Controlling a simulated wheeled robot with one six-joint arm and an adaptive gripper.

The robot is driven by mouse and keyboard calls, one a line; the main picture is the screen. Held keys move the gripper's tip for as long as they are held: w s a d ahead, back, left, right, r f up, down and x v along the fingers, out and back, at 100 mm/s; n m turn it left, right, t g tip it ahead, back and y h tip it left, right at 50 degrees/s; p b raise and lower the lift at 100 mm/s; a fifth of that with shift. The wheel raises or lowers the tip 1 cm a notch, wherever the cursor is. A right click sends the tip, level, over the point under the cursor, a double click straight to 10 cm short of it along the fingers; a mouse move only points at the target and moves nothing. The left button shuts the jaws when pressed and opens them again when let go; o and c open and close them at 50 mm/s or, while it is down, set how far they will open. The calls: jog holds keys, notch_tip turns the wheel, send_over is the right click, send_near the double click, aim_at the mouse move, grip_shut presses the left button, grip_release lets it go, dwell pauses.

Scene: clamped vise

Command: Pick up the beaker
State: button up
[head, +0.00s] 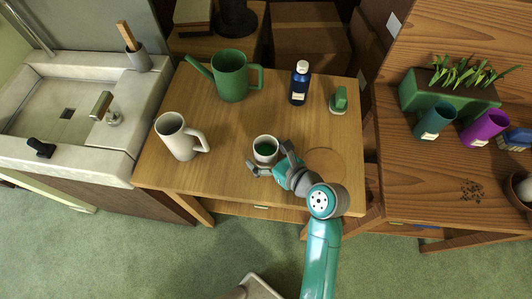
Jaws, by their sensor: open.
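A small pale round beaker (265,145) with green inside stands upright on the wooden table, near its middle. My gripper (270,161) is open on the near side of it, one finger to its lower left and the other at its right. The fingers look very close to the beaker's wall; I cannot tell whether they touch it. The gripper hides part of its lower side.
A white handled jug (177,140) stands to the left. A green watering can (231,76), a blue bottle (300,86) and a small green object (339,100) stand behind. A sink (60,105) is at left; a planter (430,90) and cups are on the right table.

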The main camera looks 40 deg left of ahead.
jog(key=c, duration=1.3)
jog(key=shift+r, duration=0.2)
jog(key=shift+c, duration=0.2)
